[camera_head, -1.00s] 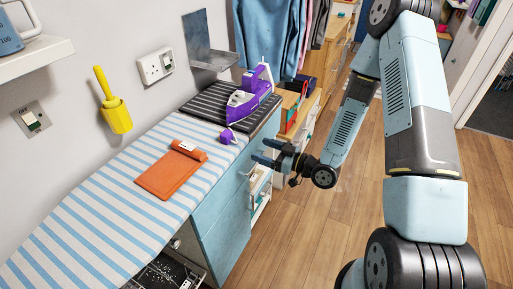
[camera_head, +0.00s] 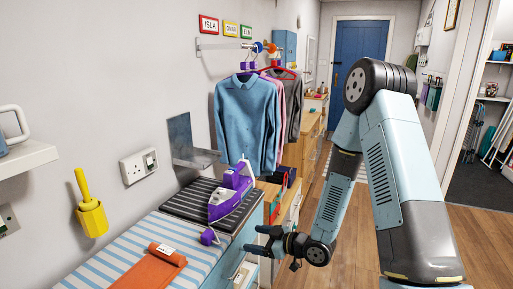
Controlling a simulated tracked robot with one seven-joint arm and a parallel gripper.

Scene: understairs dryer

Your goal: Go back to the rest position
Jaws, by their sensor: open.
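My gripper (camera_head: 256,240) is open and empty, its two fingers pointing left. It hangs in the air just right of the striped ironing surface (camera_head: 128,246), with a visible gap between its fingers. My arm folds up and back on the right side of the view. A purple and white iron (camera_head: 229,195) stands on a dark striped mat (camera_head: 190,200) at the far end of the ironing surface, up and left of my gripper. An orange folded cloth (camera_head: 152,272) lies on the striped cover nearer to me.
Shirts (camera_head: 246,122) hang from a wall rail behind the iron. A metal wall bracket (camera_head: 186,145) and a yellow holder (camera_head: 92,217) are on the left wall. Wooden drawers (camera_head: 308,150) line the left side. Wooden floor lies open toward a blue door (camera_head: 358,62).

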